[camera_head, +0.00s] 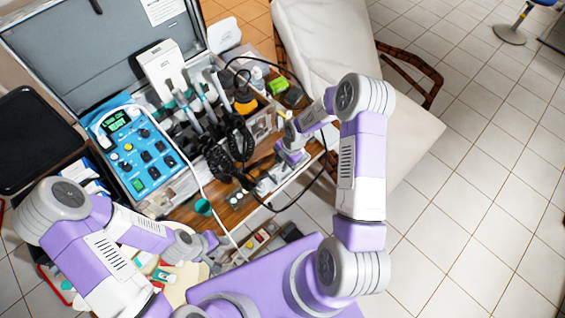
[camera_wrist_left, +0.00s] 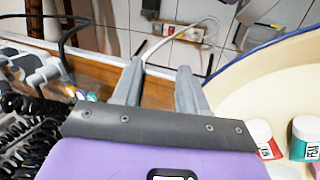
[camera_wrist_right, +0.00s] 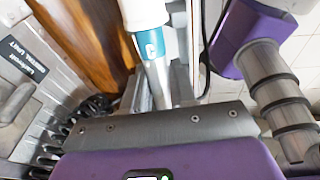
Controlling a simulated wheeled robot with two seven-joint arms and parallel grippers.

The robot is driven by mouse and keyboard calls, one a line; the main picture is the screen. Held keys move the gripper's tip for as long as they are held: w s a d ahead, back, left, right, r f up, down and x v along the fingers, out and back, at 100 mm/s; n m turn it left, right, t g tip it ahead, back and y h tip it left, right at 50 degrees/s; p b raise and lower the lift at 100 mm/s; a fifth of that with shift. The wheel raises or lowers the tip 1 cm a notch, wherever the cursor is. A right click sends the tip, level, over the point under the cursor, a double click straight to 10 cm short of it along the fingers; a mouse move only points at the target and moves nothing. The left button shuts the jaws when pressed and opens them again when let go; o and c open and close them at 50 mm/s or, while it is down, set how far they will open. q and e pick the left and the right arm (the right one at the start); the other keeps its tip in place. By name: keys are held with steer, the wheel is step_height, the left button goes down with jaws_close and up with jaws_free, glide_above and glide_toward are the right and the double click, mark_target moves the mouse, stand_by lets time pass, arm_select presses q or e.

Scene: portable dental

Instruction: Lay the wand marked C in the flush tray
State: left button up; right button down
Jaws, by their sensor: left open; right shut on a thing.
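My right gripper (camera_head: 266,184) is low over the wooden table's right part, in front of the case. In the right wrist view it (camera_wrist_right: 160,92) is shut on a wand (camera_wrist_right: 150,42) with a white body, a teal band and a metal-coloured end. No letter is legible on it. Other wands (camera_head: 203,97) stand in the holder in the open case, with black coiled cords below them. My left gripper (camera_head: 212,247) is open and empty near the table's front edge; its fingers (camera_wrist_left: 160,90) are apart in the left wrist view. I cannot make out the flush tray for certain.
A blue control unit (camera_head: 140,150) sits in the case. A round cream tray (camera_wrist_left: 240,100) with small jars (camera_wrist_left: 304,135) lies beside my left gripper. A dark cable loops around the table's right side.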

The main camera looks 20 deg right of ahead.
steer(key=shift+f+b, duration=0.4)
steer(key=shift+b, duration=0.15)
stand_by(0.7)
steer(key=shift+f+b, duration=0.65)
steer(key=shift+f, duration=0.1)
steer(key=c, duration=0.8)
jaws_free()
steer(key=p+v, duration=0.5)
steer(key=v, duration=0.3)
